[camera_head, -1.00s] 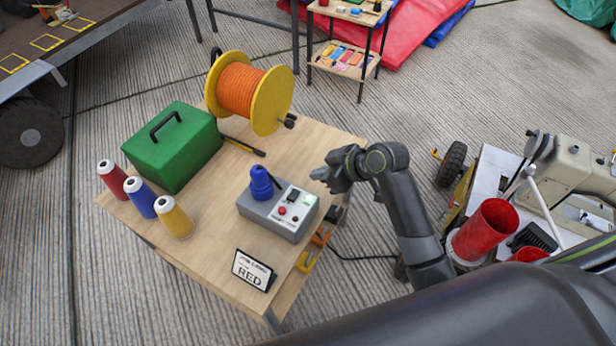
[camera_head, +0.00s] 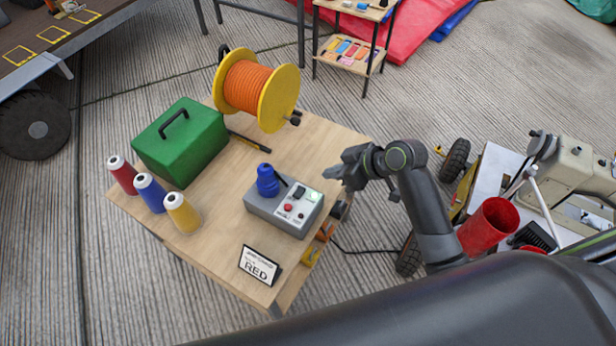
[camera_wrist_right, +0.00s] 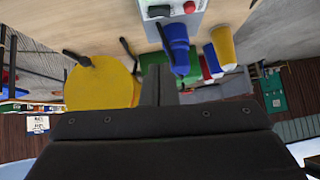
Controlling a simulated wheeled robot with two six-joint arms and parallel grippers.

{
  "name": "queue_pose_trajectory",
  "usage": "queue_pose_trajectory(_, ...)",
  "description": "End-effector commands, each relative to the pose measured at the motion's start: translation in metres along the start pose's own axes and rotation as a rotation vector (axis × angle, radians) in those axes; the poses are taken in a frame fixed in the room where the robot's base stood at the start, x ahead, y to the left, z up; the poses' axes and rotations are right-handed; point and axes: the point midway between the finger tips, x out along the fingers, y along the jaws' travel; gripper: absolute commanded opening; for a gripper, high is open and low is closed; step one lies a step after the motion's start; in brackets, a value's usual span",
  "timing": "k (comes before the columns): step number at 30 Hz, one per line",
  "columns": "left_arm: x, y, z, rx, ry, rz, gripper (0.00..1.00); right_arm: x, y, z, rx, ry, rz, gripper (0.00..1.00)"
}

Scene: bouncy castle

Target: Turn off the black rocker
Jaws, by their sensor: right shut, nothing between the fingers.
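A grey control box (camera_head: 262,212) sits on the wooden table. The black rocker (camera_head: 299,191) is on its top face, behind a red button (camera_head: 288,207); its position cannot be read. A blue plug (camera_head: 267,182) stands at the box's left end. My right gripper (camera_head: 330,172) is shut and empty, to the right of the box and apart from it. In the right wrist view the shut fingers (camera_wrist_right: 160,85) are in the middle, and a black switch (camera_wrist_right: 158,11), likely the rocker, shows at the top edge by the red button (camera_wrist_right: 189,7). My left gripper is out of view.
The table (camera_head: 222,225) also holds a green case (camera_head: 190,150), an orange cable reel (camera_head: 245,87), several thread cones (camera_head: 182,212) and a RED sign (camera_head: 259,265). A red bucket (camera_head: 488,227) and a sewing machine (camera_head: 578,160) stand to the right.

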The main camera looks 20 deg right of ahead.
Motion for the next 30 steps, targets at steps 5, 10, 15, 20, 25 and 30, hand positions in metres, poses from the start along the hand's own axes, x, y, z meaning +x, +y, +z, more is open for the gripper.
queue_pose_trajectory(5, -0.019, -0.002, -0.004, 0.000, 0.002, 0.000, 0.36, -0.007, -0.007, 0.002, 0.031, -0.005, -0.031, 0.00)
queue_pose_trajectory(10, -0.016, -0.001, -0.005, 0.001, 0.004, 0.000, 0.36, -0.005, -0.007, 0.004, 0.032, -0.004, -0.033, 0.00)
queue_pose_trajectory(15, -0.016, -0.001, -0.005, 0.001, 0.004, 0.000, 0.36, -0.004, -0.007, 0.004, 0.032, -0.003, -0.033, 0.00)
queue_pose_trajectory(20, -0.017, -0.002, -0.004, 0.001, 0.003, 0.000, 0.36, 0.008, -0.007, 0.003, 0.034, -0.001, -0.034, 0.00)
queue_pose_trajectory(25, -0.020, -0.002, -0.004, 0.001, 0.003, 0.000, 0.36, 0.035, -0.009, 0.003, 0.035, -0.002, -0.036, 0.00)
queue_pose_trajectory(30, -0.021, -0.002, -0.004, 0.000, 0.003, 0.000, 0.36, 0.066, -0.009, 0.003, 0.035, -0.003, -0.035, 0.00)
